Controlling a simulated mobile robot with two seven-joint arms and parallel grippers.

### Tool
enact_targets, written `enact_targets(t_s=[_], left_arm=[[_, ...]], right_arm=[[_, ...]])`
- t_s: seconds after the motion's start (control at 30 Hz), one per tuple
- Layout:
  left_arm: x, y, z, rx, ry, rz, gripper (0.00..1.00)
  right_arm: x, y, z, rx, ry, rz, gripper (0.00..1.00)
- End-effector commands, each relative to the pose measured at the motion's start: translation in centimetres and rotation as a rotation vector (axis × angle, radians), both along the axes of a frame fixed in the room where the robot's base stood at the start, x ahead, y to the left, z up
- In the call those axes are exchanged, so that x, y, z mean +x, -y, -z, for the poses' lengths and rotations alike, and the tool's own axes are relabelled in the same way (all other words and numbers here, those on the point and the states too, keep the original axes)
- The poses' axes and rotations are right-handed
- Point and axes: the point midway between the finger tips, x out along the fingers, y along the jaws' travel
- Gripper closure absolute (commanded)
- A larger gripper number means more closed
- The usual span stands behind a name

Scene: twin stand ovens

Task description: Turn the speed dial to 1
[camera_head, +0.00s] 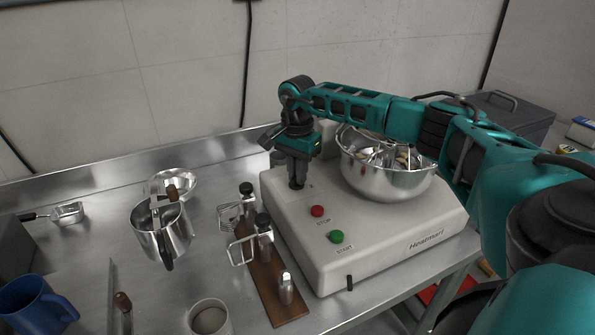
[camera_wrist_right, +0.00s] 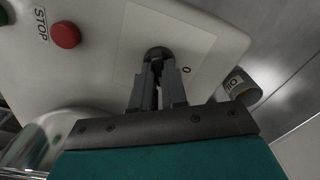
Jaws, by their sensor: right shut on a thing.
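The speed dial (camera_wrist_right: 158,53) is a small dark knob on the top of the white mixer base (camera_head: 372,237). My right gripper (camera_head: 297,185) points down over the left back part of the base. In the right wrist view the fingers (camera_wrist_right: 158,72) are closed on the dial. A "0" mark shows beside the dial in the wrist view. The fingers cover most of the dial, and its pointer cannot be made out. My left gripper is not in view.
A red stop button (camera_head: 317,211) and a green start button (camera_head: 336,237) sit in front of the dial. A steel bowl (camera_head: 388,180) stands on the base under my right arm. A wooden rack (camera_head: 268,290) with metal utensils, a steel pitcher (camera_head: 165,232) and a blue mug (camera_head: 35,305) stand left.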

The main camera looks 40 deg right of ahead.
Motion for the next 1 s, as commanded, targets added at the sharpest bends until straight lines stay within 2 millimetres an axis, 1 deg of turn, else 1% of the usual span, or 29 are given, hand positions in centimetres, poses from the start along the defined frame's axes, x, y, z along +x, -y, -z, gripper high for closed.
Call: enact_targets(t_s=[0.1, 0.13, 0.3, 0.4, 0.63, 0.73, 0.87, 1.0], left_arm=[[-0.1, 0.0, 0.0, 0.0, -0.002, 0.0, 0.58], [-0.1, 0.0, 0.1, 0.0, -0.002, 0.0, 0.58], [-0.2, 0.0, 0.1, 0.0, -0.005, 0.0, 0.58], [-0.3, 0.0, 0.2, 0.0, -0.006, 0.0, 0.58], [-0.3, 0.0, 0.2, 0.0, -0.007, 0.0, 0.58], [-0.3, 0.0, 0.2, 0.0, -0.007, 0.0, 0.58], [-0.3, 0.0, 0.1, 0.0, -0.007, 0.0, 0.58], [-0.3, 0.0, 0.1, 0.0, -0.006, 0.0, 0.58]], right_arm=[[0.1, -0.1, -0.1, 0.004, 0.002, 0.0, 1.0], [0.1, -0.1, -0.1, 0.004, 0.002, 0.0, 0.85], [0.0, -0.1, -0.1, 0.002, 0.002, 0.0, 0.69], [0.0, -0.1, -0.1, 0.001, 0.001, 0.001, 0.62], [0.0, 0.0, -0.1, 0.001, 0.001, 0.001, 0.62], [0.1, 0.0, -0.9, 0.001, 0.003, 0.001, 0.62], [0.1, 0.0, -3.0, 0.0, 0.004, 0.0, 0.62], [0.1, 0.0, -6.2, 0.001, 0.006, 0.001, 0.62]])
